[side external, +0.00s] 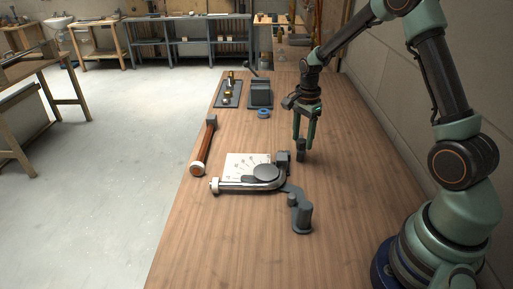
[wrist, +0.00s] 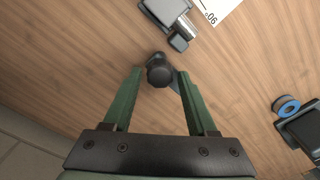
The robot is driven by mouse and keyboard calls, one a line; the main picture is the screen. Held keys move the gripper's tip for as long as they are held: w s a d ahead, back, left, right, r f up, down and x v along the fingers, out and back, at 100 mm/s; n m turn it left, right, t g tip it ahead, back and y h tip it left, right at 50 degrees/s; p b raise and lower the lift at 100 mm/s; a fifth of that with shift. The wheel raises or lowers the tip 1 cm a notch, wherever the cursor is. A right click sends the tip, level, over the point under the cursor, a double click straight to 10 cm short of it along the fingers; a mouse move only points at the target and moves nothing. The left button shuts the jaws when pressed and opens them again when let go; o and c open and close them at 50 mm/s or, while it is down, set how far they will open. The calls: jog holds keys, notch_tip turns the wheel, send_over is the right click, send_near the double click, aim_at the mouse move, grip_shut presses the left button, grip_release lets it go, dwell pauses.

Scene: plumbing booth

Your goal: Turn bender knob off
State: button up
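A dark knob (wrist: 158,73) shows in the wrist view between the two green fingertips, with a small gap on each side. In the side view a dark upright piece, apparently this knob (side external: 301,154), stands at the fingertips. My gripper (side external: 302,140) points down over it; its fingers (wrist: 159,82) are spread and look open, not clamped. Whether the tips are level with the knob is hard to tell. The grey bender (side external: 265,173) lies to the left in the side view, with its dark block (side external: 283,157) beside the knob. Part of it (wrist: 170,14) shows in the wrist view.
A white angle sheet (side external: 243,160) lies by the bender. A dark curved handle piece (side external: 301,215) stands nearer the camera. A blue ring (side external: 263,113), a grey block (side external: 260,92) and a dark tray (side external: 228,99) are behind.

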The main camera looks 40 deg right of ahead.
aim_at(302, 140)
dwell(0.3)
notch_tip(302, 140, up, 12)
dwell(0.5)
jog(key=s+a+r+n+t, duration=0.2)
jog(key=s+a+n, duration=0.4)
jog(key=n, duration=0.3)
jog(key=s+a+r+n+t, duration=0.3)
jog(key=s+a+r+n, duration=0.2)
jog(key=n, duration=0.5)
jog(key=s+a, duration=0.2)
jog(key=a, duration=0.1)
jog(key=shift+s+t, duration=0.3)
